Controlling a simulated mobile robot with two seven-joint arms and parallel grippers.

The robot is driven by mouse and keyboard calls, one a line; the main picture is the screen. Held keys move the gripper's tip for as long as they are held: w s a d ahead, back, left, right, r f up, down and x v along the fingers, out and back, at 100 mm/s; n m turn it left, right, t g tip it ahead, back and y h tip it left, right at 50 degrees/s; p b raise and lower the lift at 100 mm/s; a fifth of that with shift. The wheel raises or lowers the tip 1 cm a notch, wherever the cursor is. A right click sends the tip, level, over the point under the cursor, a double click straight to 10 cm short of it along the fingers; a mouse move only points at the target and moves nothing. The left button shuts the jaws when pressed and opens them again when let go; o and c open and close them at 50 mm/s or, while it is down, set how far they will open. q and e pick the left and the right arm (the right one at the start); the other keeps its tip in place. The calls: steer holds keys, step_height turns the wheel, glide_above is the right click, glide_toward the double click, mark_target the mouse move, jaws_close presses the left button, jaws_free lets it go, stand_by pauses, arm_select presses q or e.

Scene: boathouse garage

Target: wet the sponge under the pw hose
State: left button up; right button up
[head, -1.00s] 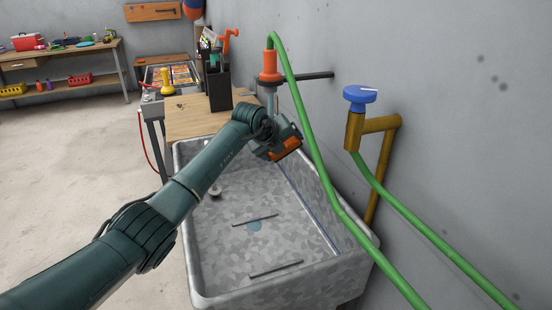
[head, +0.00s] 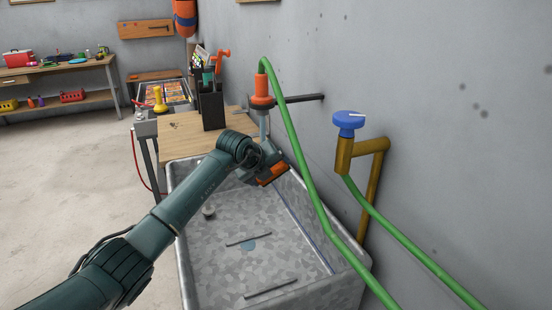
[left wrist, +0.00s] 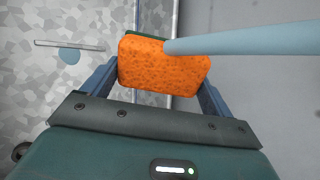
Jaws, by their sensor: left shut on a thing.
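My left gripper (head: 268,172) is shut on an orange sponge (head: 272,174) over the far part of the grey sink (head: 345,286). In the left wrist view, the sponge (left wrist: 163,66) sits between both fingers, with a green layer along its far edge. An orange nozzle (head: 261,92) on the green hose (head: 296,150) points down above the gripper. A pale blue stream (left wrist: 255,38) runs from the nozzle and meets the sponge's upper right part in the wrist view. A blue valve knob (head: 349,119) sits on a brass pipe at the wall. My right gripper is out of view.
A wooden board (head: 190,137) with a dark tool holder (head: 211,108) stands behind the sink. The grey wall bounds the right side. A workbench (head: 60,68) stands at the far left. The sink floor below the gripper is mostly bare.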

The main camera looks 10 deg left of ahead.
arm_select(q)
steer(key=s+a+p, duration=0.2)
steer(key=s+p, duration=0.1)
steer(key=s, duration=0.3)
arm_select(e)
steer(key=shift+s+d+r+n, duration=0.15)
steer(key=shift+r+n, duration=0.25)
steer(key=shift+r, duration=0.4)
arm_select(q)
steer(key=shift+s, duration=0.1)
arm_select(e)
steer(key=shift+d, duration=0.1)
arm_select(q)
steer(key=shift+d, duration=0.1)
steer(key=shift+s+a+r+p, duration=0.25)
steer(key=shift+s+r+p, duration=0.25)
steer(key=shift+s+p, duration=0.25)
steer(key=shift+s+a+r+p, duration=0.25)
steer(key=shift+s+r+p, duration=0.25)
steer(key=shift+s, duration=0.35)
steer(key=shift+s+a+r+p, duration=0.25)
steer(key=shift+s+r+p, duration=0.2)
steer(key=shift+s+p, duration=0.3)
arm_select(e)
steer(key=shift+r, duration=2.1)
